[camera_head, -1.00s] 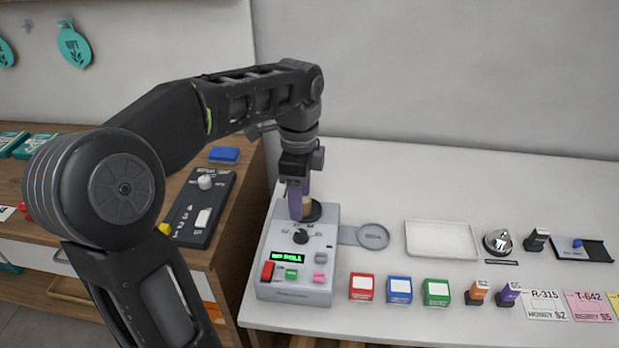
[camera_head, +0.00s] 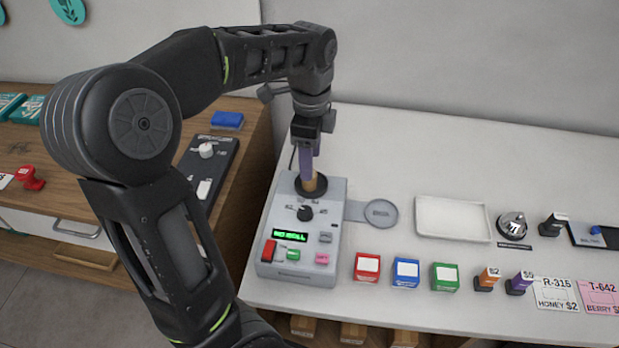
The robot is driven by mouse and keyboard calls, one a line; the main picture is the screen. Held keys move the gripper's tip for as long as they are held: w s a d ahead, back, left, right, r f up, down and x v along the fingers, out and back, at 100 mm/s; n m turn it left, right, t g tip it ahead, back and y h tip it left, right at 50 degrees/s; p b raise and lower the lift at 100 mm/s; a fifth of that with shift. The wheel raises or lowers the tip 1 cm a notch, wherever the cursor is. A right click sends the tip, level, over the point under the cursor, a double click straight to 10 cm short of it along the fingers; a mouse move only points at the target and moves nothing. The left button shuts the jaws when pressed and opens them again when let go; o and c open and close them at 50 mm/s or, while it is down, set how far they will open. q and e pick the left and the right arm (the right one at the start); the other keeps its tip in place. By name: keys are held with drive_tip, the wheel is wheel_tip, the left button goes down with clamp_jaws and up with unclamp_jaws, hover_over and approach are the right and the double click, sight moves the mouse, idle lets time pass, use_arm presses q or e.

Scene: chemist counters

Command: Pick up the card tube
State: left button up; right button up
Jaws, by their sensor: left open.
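My right gripper is not in view.
The grey machine (camera_head: 262,228) has a dark knob, several buttons and a lit green display. A round grey dish (camera_head: 381,213), a white tray (camera_head: 452,219), a bell (camera_head: 512,226) and red, blue and green boxes (camera_head: 405,273) stand to the right. The counter's back is clear.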

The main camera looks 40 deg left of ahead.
use_arm(q)
drive_tip(key=shift+s+f+p, duration=0.1)
drive_tip(key=shift+f+p, duration=0.45)
drive_tip(key=shift+f, duration=2.05)
drive_tip(key=shift+c, duration=0.2)
clamp_jaws()
